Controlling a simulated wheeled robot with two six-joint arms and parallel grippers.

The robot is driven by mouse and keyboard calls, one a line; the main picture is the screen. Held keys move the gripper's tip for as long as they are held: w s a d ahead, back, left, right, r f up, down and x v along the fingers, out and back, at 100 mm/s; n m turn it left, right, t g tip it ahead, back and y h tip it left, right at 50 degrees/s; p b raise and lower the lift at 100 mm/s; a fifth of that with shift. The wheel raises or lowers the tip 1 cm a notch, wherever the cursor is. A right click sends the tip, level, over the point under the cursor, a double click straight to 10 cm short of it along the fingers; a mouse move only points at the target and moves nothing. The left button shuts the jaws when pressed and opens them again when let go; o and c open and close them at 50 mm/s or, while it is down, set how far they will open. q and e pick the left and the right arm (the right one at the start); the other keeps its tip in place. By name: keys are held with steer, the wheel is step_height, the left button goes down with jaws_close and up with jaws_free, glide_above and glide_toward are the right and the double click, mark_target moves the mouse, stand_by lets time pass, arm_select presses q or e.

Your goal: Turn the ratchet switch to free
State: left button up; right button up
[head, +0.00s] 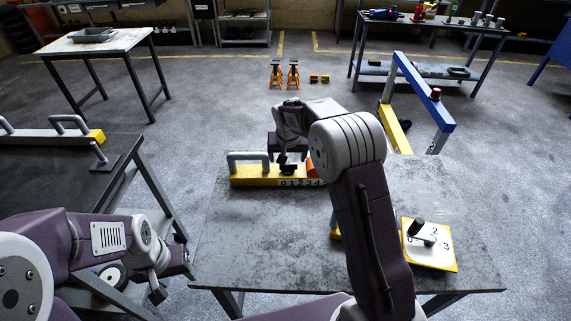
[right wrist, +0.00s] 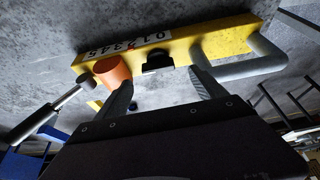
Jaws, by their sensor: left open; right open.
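A yellow jack body (head: 254,178) with a grey handle and a number strip lies on the near table. It crosses the upper right wrist view (right wrist: 225,42). A black knob (right wrist: 158,62) sits on its near side, beside an orange cylinder (right wrist: 112,70). No label marks the ratchet switch, so I cannot tell which part it is. My right gripper (head: 288,166) is at the body; its fingers (right wrist: 161,82) are spread, with the knob between and just beyond them, apparently untouched. My left gripper (head: 157,294) is open and empty at lower left, away from the jack.
A numbered white-and-yellow plate (head: 430,256) with a black-tipped lever lies at the table's right. A dark table (head: 62,190) at left holds another handled bar. A blue and yellow frame (head: 425,95) stands behind. The near table's front left is clear.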

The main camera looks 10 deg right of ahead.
mark_target(288, 164)
steer(key=x, duration=0.5)
steer(key=shift+d+f, duration=0.3)
steer(key=shift+f, duration=0.05)
steer(key=shift+w+a+f, duration=0.1)
steer(key=shift+w+f, duration=0.05)
steer(key=c, duration=1.4)
steer(key=shift+o, duration=0.2)
